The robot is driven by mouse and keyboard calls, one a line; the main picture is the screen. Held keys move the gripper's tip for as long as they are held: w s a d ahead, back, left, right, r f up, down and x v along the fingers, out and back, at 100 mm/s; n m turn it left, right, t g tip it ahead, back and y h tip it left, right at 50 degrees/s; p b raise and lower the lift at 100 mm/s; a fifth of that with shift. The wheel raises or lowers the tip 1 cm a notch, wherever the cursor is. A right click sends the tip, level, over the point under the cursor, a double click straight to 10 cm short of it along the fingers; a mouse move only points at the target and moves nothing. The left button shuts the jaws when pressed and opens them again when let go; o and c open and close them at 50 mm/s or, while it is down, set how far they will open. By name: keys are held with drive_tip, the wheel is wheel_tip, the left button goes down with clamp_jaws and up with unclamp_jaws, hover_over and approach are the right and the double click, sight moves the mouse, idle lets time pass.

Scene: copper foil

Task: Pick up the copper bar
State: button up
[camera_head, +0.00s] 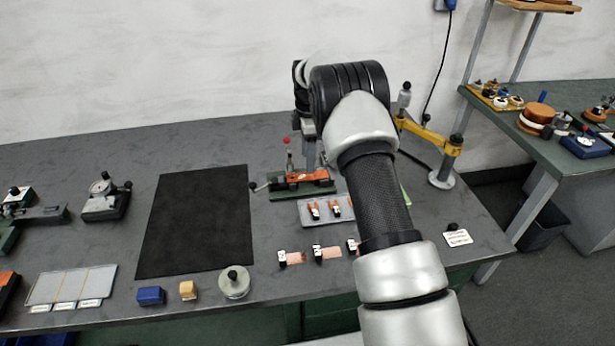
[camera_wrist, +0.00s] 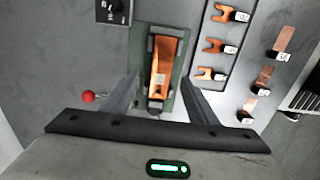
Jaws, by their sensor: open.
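A long copper-orange bar (camera_wrist: 163,70) lies in a green fixture (camera_wrist: 175,104) in the wrist view, with a pale patch on it. The same orange piece (camera_head: 314,175) shows on the green fixture in the head view. My gripper (camera_wrist: 160,84) is open and empty, with one finger on each side of the bar and fixture. I cannot tell how high the fingertips are above them. Flat copper strips (camera_wrist: 262,78) with tags lie to the right; which piece the task calls the copper bar is not certain.
A grey tray (camera_wrist: 231,45) with orange forked pieces sits right of the fixture. A red-knobbed lever (camera_wrist: 87,96) is left of my fingers. A yellow-armed stand (camera_head: 440,160) is behind my arm. The black mat (camera_head: 195,220) is bare.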

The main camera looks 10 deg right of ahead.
sight(307, 175)
wheel_tip(307, 175, down, 5)
drive_tip(key=shift+s+a+r, duration=0.1)
drive_tip(key=shift+s+a, duration=0.05)
drive_tip(key=c, duration=1.3)
